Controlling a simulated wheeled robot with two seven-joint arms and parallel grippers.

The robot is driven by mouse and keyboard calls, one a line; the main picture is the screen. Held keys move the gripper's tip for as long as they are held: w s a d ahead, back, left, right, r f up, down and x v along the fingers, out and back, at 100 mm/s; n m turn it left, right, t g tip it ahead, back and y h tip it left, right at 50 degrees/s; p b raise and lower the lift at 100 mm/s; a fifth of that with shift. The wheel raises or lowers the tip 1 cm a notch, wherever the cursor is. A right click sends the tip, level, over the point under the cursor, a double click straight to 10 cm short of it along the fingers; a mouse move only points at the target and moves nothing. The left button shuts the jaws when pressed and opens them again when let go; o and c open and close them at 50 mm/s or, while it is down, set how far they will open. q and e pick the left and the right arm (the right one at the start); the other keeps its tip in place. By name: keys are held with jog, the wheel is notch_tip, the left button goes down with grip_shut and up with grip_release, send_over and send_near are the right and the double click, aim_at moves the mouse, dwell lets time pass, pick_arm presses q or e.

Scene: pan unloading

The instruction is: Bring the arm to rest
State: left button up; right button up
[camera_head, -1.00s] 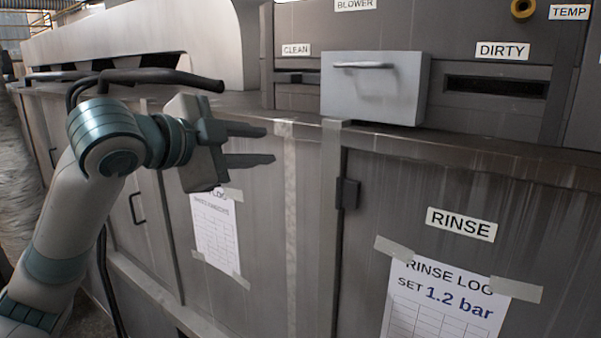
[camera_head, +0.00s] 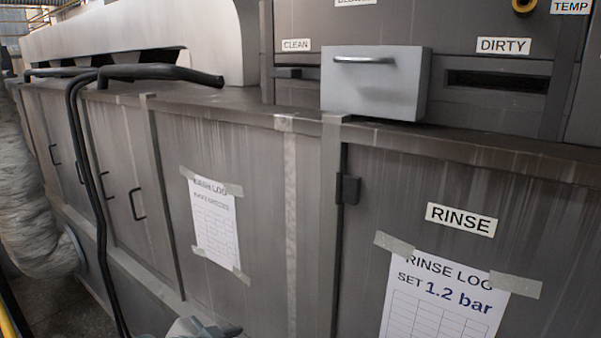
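My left gripper (camera_head: 205,328) shows only as a small piece at the bottom edge of the head view, low in front of the cabinet. Most of it is cut off by the picture edge, so I cannot tell whether it is open or shut. No object shows in it. My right gripper is not in view. A grey drawer front with a bar handle (camera_head: 375,85) stands out from the machine, between the CLEAN label (camera_head: 296,45) and the DIRTY label (camera_head: 503,46). Nothing touches it.
The long metal cabinet (camera_head: 262,180) fills the middle, with taped log sheets (camera_head: 213,225) on its doors. Black hoses (camera_head: 85,150) hang down its front at the left. A dark slot (camera_head: 497,82) sits under DIRTY. A wrapped duct (camera_head: 30,205) stands far left.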

pick_arm(q)
jog(key=s+a+f+n+g+y, duration=0.1)
jog(key=s+a+f+n+g, duration=0.15)
jog(key=s+f, duration=0.55)
jog(key=s+a+f+n+g+y, duration=0.1)
jog(key=s+a+f+n+y, duration=0.15)
jog(key=s+f, duration=0.6)
jog(key=s+a+f+n+g, duration=0.1)
jog(key=s+a+f, duration=0.15)
jog(key=s, duration=0.25)
jog(key=s+a+f+n+g+y, duration=0.1)
jog(key=s+f, duration=0.2)
jog(key=s, duration=0.2)
jog(key=s+a+f+g, duration=0.1)
jog(key=s+a+f, duration=0.1)
jog(key=s, duration=0.3)
notch_tip(320, 180, down, 29)
jog(key=s+b, duration=0.1)
jog(key=b, duration=0.1)
jog(key=s+a+f+g+b, duration=0.1)
jog(key=s+a+f+g, duration=0.1)
jog(key=s+f, duration=1.6)
notch_tip(320, 180, down, 3)
jog(key=shift+s+a+f+b, duration=0.1)
jog(key=shift+s+a+b, duration=0.3)
jog(key=shift+y, duration=0.25)
